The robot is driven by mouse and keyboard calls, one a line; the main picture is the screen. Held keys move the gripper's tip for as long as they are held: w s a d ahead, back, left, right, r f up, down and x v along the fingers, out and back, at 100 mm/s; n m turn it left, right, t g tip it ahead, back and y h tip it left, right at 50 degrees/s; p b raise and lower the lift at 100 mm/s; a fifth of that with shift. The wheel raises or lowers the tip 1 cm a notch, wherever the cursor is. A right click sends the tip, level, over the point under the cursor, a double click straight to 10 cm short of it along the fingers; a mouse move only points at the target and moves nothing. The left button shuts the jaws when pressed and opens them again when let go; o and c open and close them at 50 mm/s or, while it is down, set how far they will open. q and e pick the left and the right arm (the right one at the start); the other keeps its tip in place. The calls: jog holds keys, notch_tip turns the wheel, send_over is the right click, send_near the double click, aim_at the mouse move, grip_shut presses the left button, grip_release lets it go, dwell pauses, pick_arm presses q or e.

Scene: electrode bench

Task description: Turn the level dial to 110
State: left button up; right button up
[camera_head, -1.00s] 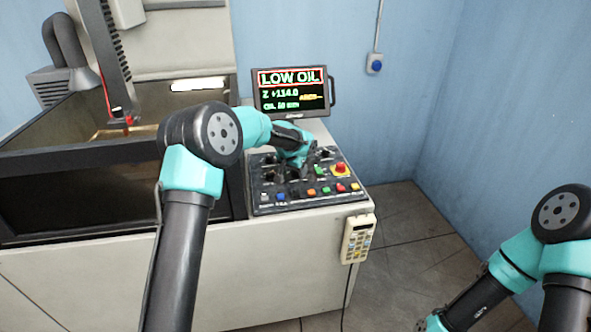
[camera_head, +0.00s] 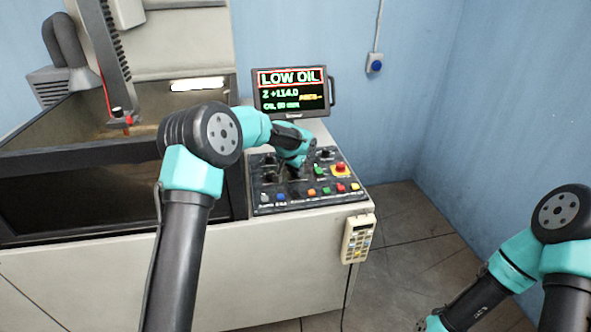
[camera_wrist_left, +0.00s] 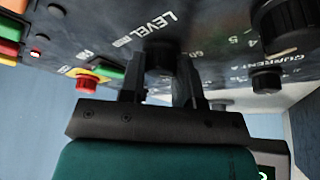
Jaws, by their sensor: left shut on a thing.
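The level dial (camera_wrist_left: 160,56) is a dark round knob under the printed word LEVEL in the left wrist view. My left gripper (camera_wrist_left: 160,78) is shut on it, one finger on each side. Its pointer and setting are hidden by the fingers. In the head view my left gripper (camera_head: 296,170) is over the control panel (camera_head: 262,207), and the dial is hidden beneath it. The monitor (camera_head: 291,92) reads LOW OIL and Z +114.0, with an oil line in mm too small to read surely. My right arm is at the lower right; its fingers do not show.
A red emergency button (camera_head: 341,168) and several coloured buttons surround the gripper on the panel. A current knob (camera_wrist_left: 285,25) is close by in the wrist view. A pendant (camera_head: 357,238) hangs on the cabinet's front. The dark tank (camera_head: 110,195) stands left.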

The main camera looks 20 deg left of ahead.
aim_at(287, 177)
pick_arm(q)
jog(key=m+h, duration=0.1)
jog(key=m, duration=0.3)
jog(key=shift+g, duration=0.4)
jog(key=shift+w+a+m+g+h, duration=0.1)
jog(key=shift+m+g+h, duration=0.25)
jog(key=shift+m, duration=0.7)
jog(key=shift+m+g+h, duration=0.25)
jog(key=shift+m+h, duration=0.1)
jog(key=shift+m, duration=0.7)
jog(key=o, duration=0.9)
jog(key=v, duration=0.7)
jog(key=shift+r, duration=0.2)
